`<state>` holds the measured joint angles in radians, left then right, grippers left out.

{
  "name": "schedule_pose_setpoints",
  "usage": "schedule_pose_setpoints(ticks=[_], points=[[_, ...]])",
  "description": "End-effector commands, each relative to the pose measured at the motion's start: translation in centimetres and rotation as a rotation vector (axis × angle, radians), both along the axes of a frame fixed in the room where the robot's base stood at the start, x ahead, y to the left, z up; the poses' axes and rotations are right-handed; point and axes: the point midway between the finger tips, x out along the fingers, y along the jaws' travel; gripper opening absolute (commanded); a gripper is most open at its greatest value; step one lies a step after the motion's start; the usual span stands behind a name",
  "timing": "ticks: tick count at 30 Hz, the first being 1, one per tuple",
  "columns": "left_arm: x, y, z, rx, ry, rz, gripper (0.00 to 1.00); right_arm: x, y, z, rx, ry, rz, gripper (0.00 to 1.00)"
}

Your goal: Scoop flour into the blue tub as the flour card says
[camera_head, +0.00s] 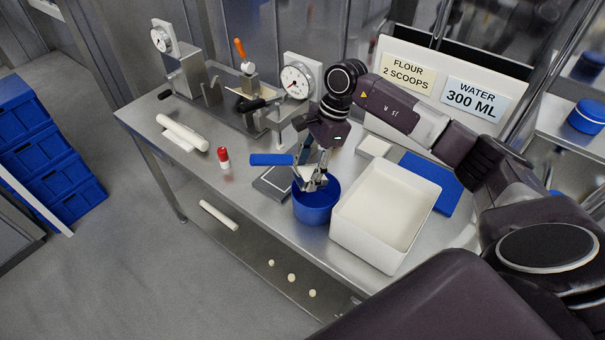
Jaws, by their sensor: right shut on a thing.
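The blue tub (316,207) stands near the front edge of the steel table, just left of the white flour bin (350,231). My right gripper (316,183) points down over the tub's mouth. It is shut on a small pale and metallic thing that looks like the scoop (308,174), at the tub's rim. The fingers and the rim hide part of it, and I cannot tell whether it holds flour. The tub's inside is mostly hidden. The flour card (408,72) on the back board reads "FLOUR 2 SCOOPS". My left gripper is not in view.
The water card (474,99) reads "300 ML". A grey scale-like block (272,184) sits left of the tub. A blue board (433,181) lies behind the bin.

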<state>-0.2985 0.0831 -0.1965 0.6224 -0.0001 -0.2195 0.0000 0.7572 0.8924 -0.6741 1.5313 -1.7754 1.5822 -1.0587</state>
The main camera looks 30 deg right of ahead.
Motion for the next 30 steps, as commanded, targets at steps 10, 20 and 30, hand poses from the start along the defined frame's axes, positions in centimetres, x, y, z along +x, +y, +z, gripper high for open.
schedule_pose_setpoints(ticks=[10,20,30], points=[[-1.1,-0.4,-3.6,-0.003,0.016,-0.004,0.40,-0.2,-1.7,0.4,0.333,-0.039,0.002,0.20],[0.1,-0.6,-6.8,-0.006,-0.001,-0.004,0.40,-0.2,-2.4,0.7,0.458,-0.054,0.004,0.20],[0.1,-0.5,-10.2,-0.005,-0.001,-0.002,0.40,-0.3,-3.0,0.7,0.582,-0.066,0.003,0.20]])
